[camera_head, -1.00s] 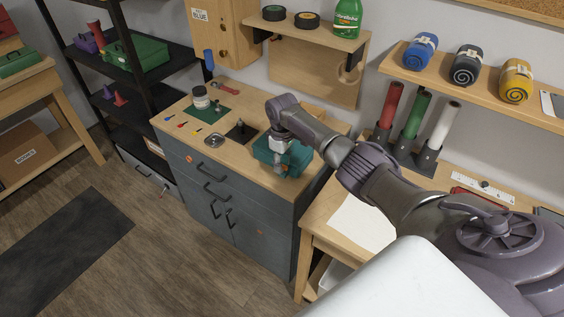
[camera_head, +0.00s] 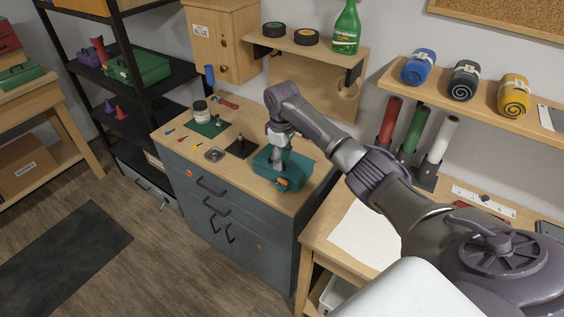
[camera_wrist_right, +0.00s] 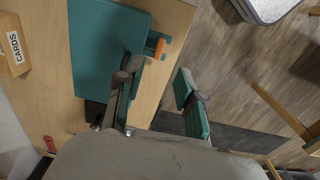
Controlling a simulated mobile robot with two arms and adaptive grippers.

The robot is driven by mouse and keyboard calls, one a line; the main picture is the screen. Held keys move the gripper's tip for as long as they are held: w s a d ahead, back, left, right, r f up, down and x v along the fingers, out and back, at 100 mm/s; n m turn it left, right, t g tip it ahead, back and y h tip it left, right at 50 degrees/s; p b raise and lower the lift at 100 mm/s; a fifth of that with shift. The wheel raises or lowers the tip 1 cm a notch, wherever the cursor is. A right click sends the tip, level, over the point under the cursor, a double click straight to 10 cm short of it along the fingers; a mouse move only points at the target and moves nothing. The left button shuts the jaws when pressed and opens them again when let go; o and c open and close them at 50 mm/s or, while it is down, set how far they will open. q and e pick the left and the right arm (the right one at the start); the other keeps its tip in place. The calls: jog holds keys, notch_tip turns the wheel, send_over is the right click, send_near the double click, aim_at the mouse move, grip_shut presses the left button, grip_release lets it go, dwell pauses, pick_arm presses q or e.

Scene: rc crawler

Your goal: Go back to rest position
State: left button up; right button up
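A teal box (camera_head: 296,174) with an orange-marked latch stands on the wooden top of the grey cabinet (camera_head: 228,222). My right gripper (camera_head: 281,152) is over the box in the head view, pointing down and hiding part of it. In the right wrist view the teal box (camera_wrist_right: 100,48) lies at upper left. There my right gripper (camera_wrist_right: 156,88) has its two fingers well apart with nothing between them. The finger on the left overlaps the box edge in the picture; I cannot tell whether it touches. My left gripper is not in view.
Screwdrivers, a jar (camera_head: 201,111) and a dark square pad (camera_head: 241,147) lie left of the box. A wooden table (camera_head: 318,240) stands to the right, with red, green and white rolls (camera_head: 441,138) upright behind it. Shelves hang above. The floor in front is clear.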

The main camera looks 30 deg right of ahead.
dwell(0.4)
jog(key=s+a+f+n+t, duration=0.1)
jog(key=s+a+f+n, duration=0.1)
jog(key=s+a+f, duration=1.2)
jog(key=s+a+r+m+t, duration=0.15)
jog(key=s+r, duration=0.25)
jog(key=s, duration=0.7)
jog(key=s+a+r+m+t, duration=0.1)
jog(key=s+a+r+m, duration=0.3)
jog(key=s, duration=0.6)
notch_tip(320, 180, down, 28)
jog(key=s+d+n+g+b, duration=0.1)
jog(key=d+b, duration=0.1)
jog(key=b, duration=0.2)
jog(key=s+d+f+g+b, duration=0.1)
jog(key=s+d+f+b, duration=0.2)
jog(key=s+f, duration=1.4)
notch_tip(320, 180, down, 4)
jog(key=shift+d+r, duration=0.2)
jog(key=shift+d, duration=0.05)
